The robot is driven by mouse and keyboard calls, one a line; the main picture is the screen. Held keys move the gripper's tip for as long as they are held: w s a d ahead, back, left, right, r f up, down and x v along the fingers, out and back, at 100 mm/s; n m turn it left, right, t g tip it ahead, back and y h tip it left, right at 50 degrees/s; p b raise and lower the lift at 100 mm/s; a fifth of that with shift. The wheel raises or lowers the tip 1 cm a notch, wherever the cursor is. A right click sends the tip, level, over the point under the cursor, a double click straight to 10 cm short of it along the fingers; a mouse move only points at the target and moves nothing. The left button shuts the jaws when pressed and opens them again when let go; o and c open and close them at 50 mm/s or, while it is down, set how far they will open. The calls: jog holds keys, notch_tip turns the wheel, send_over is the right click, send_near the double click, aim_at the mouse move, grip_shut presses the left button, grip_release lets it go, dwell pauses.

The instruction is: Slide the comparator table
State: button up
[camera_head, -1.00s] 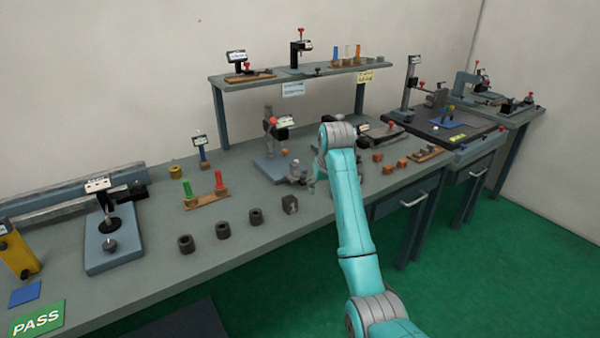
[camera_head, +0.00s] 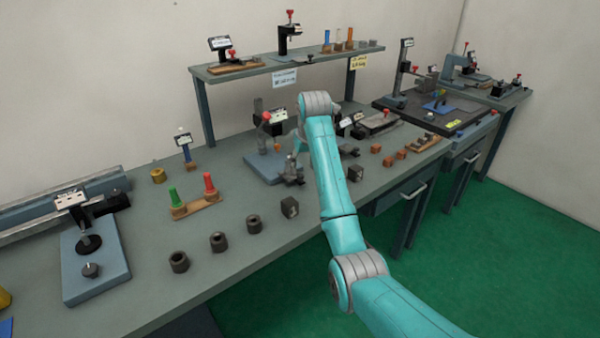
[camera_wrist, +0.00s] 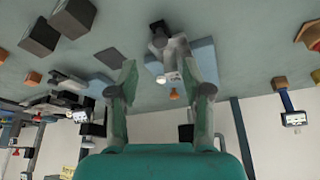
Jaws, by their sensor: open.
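A comparator-like stand has a blue-grey base (camera_head: 262,170), a grey column, a red knob and a small display (camera_head: 278,116). It stands mid-bench, just left of my arm. A small grey metal fixture (camera_head: 292,177) sits at the base's front right; I cannot tell whether it is the sliding table. In the wrist view, my gripper (camera_wrist: 165,82) is open with nothing clasped. A grey fixture with a black end (camera_wrist: 172,48) and the blue base (camera_wrist: 203,58) show beyond and between its fingers.
A rack with green and red handles (camera_head: 195,206) stands left. Orange blocks (camera_head: 388,161) lie right of my arm. A raised shelf (camera_head: 250,76) runs behind.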

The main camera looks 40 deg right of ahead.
aim_at(301, 175)
jog(key=x, duration=0.7)
grip_shut()
